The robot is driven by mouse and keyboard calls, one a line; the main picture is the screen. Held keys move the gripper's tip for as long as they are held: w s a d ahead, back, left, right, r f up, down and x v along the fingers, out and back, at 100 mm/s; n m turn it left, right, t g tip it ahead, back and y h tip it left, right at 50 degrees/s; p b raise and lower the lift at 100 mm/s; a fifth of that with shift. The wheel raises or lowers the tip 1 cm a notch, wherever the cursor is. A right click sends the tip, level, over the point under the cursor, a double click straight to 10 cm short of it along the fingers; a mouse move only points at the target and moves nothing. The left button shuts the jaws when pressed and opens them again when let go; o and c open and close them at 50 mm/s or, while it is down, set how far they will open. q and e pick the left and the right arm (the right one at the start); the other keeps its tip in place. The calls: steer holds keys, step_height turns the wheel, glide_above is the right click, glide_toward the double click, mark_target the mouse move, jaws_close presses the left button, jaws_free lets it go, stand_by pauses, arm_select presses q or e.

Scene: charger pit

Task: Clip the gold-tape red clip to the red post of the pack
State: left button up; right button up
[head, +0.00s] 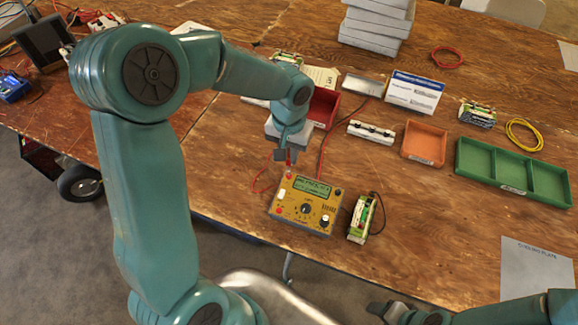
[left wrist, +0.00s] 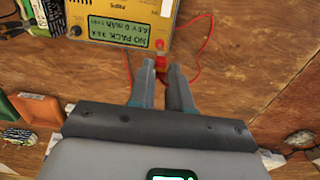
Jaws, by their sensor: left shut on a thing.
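My left gripper (head: 284,158) is just above the far edge of the yellow charger (head: 318,219). In the left wrist view the left fingers (left wrist: 162,90) are closed around a small red clip (left wrist: 161,66) with a yellowish band, beside the charger's red socket. A red lead (left wrist: 205,52) loops to the right there. The clip is mostly hidden by the fingers. A green-and-white pack (head: 361,219) stands right of the charger, with a black lead at its side; its posts are too small to tell apart. My right gripper (head: 385,309) is at the bottom edge, its jaws unclear.
A red bin (head: 322,106) stands behind the charger. A white strip (head: 371,131), an orange tray (head: 424,143) and a green divided tray (head: 511,173) lie to the right. Another pack (head: 477,114) stands farther back. The table right of the near pack is clear.

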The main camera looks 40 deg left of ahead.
arm_select(q)
step_height(320, 180, up, 3)
steer(key=shift+f+p, duration=0.1)
steer(key=shift+p, duration=0.95)
steer(key=d+b, duration=0.3)
steer(key=d, duration=1.9)
steer(key=shift+s+d, duration=0.3)
steer(key=shift+s, duration=0.1)
steer(key=shift+f+b, duration=3)
steer(key=shift+f, duration=0.5)
steer(key=shift+f+b, duration=0.2)
steer(key=shift+b, duration=0.15)
